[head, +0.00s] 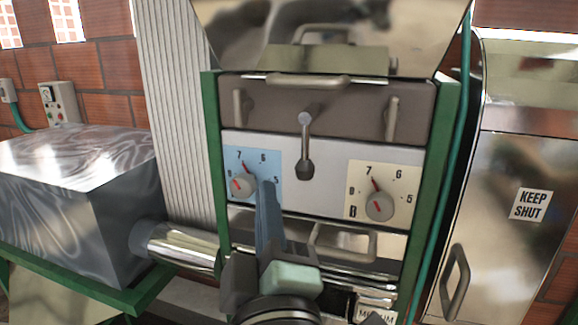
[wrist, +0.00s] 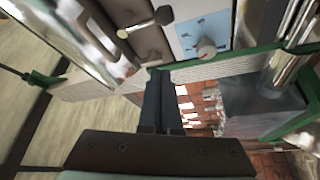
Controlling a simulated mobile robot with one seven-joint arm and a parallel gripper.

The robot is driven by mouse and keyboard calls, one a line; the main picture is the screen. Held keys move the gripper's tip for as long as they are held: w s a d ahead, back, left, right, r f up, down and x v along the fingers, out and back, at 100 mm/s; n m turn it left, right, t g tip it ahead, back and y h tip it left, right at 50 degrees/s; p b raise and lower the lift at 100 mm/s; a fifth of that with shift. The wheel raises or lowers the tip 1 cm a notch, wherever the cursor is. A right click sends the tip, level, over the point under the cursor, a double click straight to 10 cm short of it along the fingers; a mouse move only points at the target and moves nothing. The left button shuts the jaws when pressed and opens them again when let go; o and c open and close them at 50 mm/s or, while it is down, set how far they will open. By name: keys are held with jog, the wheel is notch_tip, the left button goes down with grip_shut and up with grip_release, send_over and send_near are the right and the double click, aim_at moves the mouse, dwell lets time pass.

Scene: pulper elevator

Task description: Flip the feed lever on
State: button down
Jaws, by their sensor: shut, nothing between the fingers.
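A lever (head: 305,145) sits in the middle of the machine's front, between two dials. It hangs down from its pivot, and its dark knob is at the bottom. It also shows in the wrist view (wrist: 144,24), near the top. My gripper (head: 266,186) is shut and empty. In the head view its fingers point up in front of the left dial's blue plate and cover part of it, below and left of the lever's knob. The fingers also show in the wrist view (wrist: 160,76), apart from the lever.
The left dial (head: 242,184) and right dial (head: 379,206) flank the lever. Bar handles (head: 239,107) and (head: 392,118) stick out above. A lower handle (head: 343,241) is close to my gripper. A metal box (head: 75,190) stands left, and a "KEEP SHUT" door (head: 510,250) right.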

aim_at(309, 141)
jog(key=r+p+x, duration=0.1)
jog(key=p+x, duration=0.3)
jog(key=x, duration=0.5)
jog(key=shift+d+f+p, duration=0.45)
jog(key=shift+d+f, duration=0.2)
jog(key=shift+d, duration=0.25)
jog(key=shift+d+f+p, duration=0.45)
jog(key=shift+d+f, duration=0.2)
jog(key=shift+d, duration=0.25)
